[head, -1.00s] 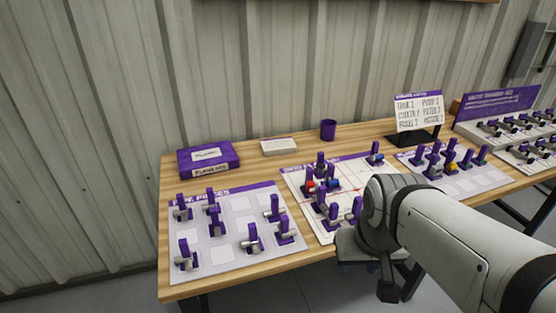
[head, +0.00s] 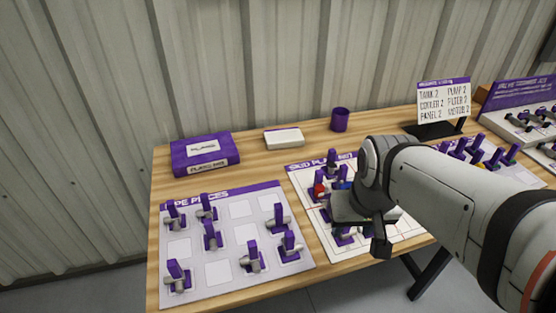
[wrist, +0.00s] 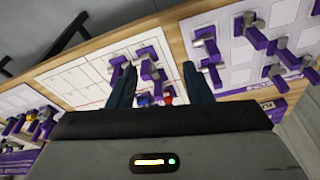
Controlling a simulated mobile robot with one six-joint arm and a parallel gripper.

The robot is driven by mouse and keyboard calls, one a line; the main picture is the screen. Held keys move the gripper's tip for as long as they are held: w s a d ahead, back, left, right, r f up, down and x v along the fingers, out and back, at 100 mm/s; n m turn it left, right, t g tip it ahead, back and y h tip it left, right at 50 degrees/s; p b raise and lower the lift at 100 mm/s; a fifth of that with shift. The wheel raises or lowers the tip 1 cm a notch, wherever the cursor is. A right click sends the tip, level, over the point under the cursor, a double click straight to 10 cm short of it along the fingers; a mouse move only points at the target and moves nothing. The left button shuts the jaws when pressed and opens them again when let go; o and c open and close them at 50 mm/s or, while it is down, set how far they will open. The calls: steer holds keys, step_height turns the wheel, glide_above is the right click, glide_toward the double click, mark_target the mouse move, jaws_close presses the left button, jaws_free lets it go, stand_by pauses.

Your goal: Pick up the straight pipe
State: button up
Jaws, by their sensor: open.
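The pipe pieces mat (head: 190,245) lies at the left of the wooden table and bears several grey pipe pieces with purple upright handles. Some look straight and some bent, such as the pieces at its lower left (head: 177,276), lower middle (head: 253,257) and right edge (head: 290,246); which one is the task's straight pipe I cannot tell for sure. The mat also shows at the upper right of the wrist view (wrist: 232,50). My gripper (wrist: 157,82) is open and empty, with dark fingers pointing toward the table over the skid plan mat. My arm hides its fingers in the head view.
The skid plan mat (head: 312,190) holds several purple-handled parts, partly hidden by my arm. A purple box (head: 205,154), a white box (head: 284,139), a purple cup (head: 340,120) and a sign (head: 444,99) stand along the back. A tray rack (head: 520,100) is at right.

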steer(key=w+a+f+n+p, duration=0.25)
steer(key=w+a, duration=0.35)
steer(key=w, duration=0.4)
steer(key=g, duration=0.1)
glide_above(279, 206)
steer(key=s+d, duration=0.1)
step_height(279, 206, down, 7)
steer(key=shift+n, duration=0.25)
steer(key=shift+w+a+f+p, duration=0.2)
steer(key=shift+w+f+p, duration=0.1)
steer(key=shift+f, duration=1.05)
steer(key=shift+w+a+f+p, duration=0.25)
steer(key=shift+f+p, duration=0.1)
steer(key=shift+f, duration=0.95)
steer(key=shift+w+a+f+p, duration=0.2)
steer(key=shift+f+p, duration=0.1)
steer(key=shift+f, duration=1.05)
steer(key=shift+c, duration=0.5)
jaws_close()
